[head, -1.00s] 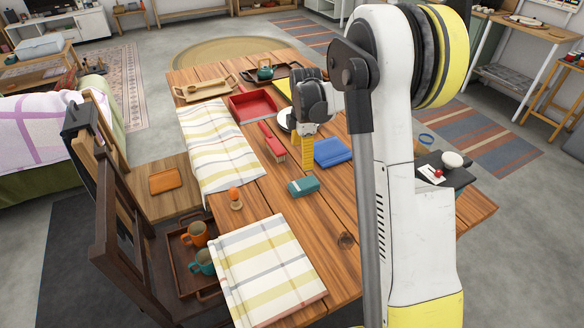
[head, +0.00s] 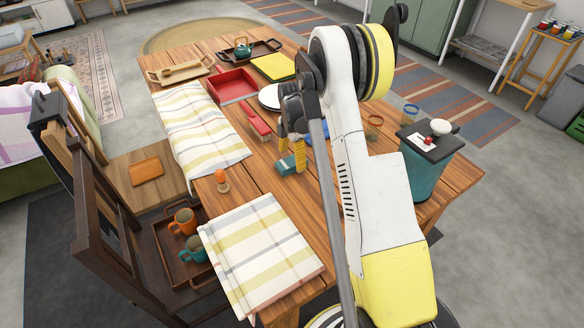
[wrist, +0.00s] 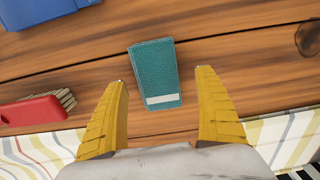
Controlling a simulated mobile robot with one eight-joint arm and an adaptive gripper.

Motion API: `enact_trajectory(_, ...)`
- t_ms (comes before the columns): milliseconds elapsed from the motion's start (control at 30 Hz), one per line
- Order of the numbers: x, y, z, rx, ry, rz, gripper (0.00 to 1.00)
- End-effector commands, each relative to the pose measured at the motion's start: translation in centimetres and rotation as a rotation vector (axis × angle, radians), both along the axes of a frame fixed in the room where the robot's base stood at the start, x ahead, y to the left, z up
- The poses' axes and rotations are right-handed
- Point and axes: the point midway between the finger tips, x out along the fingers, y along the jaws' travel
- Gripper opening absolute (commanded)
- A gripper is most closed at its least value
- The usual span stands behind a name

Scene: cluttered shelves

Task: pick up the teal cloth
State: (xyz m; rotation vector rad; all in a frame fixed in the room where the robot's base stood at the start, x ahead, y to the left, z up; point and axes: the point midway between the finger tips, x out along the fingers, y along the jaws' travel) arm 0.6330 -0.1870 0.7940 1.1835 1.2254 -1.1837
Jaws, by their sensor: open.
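The teal cloth (head: 284,166) is a small folded block with a white stripe near one end, lying on the wooden table. In the wrist view the cloth (wrist: 154,72) lies flat at the centre, with its striped end between my fingertips. My gripper (wrist: 163,80) is open, its yellow ribbed fingers on either side of the cloth, with wood showing between each finger and the cloth. In the head view my gripper (head: 293,155) is over the cloth and partly hides it. I cannot tell its exact height above the table.
A red-backed brush (wrist: 36,109) lies left of the cloth, and a blue folded item (wrist: 45,10) lies beyond it. Striped cloths (head: 262,250) cover the table's near side.

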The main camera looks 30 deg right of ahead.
Motion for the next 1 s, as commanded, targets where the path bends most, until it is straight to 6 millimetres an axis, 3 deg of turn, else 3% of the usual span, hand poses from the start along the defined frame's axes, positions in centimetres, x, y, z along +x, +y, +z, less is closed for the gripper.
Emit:
enact_trajectory(33, 0.0, 0.0, -1.3, 0.000, 0.000, 0.000, 0.81)
enact_trajectory(100, 0.0, 0.0, -2.1, 0.000, 0.000, 0.000, 0.81)
enact_trajectory(367, 0.0, 0.0, -2.2, 0.000, 0.000, -0.001, 0.79)
enact_trajectory(533, 0.0, 0.0, -2.2, 0.000, 0.000, -0.001, 0.27)
enact_trajectory(867, 0.0, 0.0, -2.0, 0.000, 0.000, -0.001, 0.26)
enact_trajectory(1000, 0.0, 0.0, -1.0, 0.000, 0.000, -0.001, 0.26)
